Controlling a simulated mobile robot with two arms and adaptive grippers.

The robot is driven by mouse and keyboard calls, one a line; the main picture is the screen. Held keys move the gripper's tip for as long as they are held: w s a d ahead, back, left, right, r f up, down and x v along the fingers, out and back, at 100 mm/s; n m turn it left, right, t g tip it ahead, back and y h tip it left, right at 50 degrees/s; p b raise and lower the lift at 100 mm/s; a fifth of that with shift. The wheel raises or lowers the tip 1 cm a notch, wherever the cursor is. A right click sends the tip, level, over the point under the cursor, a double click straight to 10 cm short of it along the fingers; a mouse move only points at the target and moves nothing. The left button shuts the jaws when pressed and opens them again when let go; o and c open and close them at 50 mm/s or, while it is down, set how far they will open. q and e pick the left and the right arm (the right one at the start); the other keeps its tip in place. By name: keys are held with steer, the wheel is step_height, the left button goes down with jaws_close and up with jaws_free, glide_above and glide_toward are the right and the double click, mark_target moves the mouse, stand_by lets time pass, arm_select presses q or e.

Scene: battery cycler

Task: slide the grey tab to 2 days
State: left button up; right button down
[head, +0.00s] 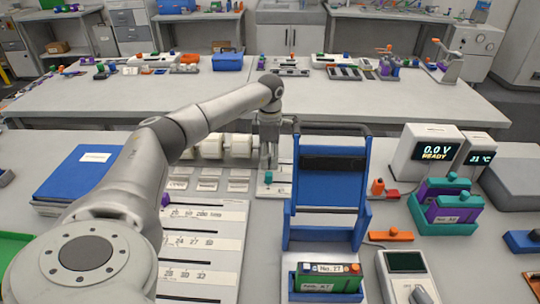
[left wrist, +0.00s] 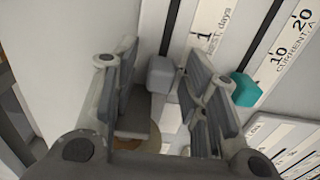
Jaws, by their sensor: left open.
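The grey tab (left wrist: 160,74) shows in the left wrist view, between the fingers of my left gripper (head: 268,164). The gripper is open, with one finger on each side of the tab; I cannot tell whether either touches it. The tab sits at a dark slot beside a white scale marked "1" and "REST, days" (left wrist: 207,28). The 2 mark is not visible. In the head view the gripper hides the grey tab. My right gripper is not in view.
A teal tab (left wrist: 244,90) stands just right of the fingers, near the "CURRENT, A" scale (left wrist: 288,55). A blue frame (head: 326,190) stands close to the right of my gripper. White cylinders (head: 240,146) and a blue binder (head: 80,172) lie to the left.

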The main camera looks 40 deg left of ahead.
arm_select(q)
jaws_close()
steer(key=shift+d, duration=0.1)
steer(key=w+d, duration=0.5)
steer(key=shift+d, duration=0.35)
steer(key=shift+s+a, duration=0.1)
steer(key=shift+s, duration=0.05)
jaws_free()
step_height(320, 180, up, 12)
stand_by(0.4)
steer(key=shift+r, duration=0.1)
stand_by(0.3)
